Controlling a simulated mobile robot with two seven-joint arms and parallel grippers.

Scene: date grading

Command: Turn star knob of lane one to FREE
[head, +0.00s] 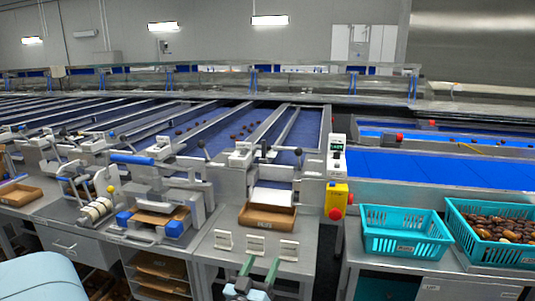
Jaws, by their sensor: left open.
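Small dark knobs on levers stand at the near ends of the sorting lanes, one at the rightmost blue lane (309,130) and another further left. A dark knob (298,152) sits at the right side of that lane's end, but its shape is too small to tell whether it is the star knob. No FREE marking is readable. My left gripper (260,267) is at the bottom centre, over the front of the grey bench, with its two green fingers apart and nothing between them. It is well short of the knobs. My right gripper is not in view.
A brown tray (267,217) stands below the lane end, with small white card holders (255,245) in front. A yellow box with a red emergency button (336,213) stands right of it. Turquoise crates (402,245) stand further right, one holding dates (500,222).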

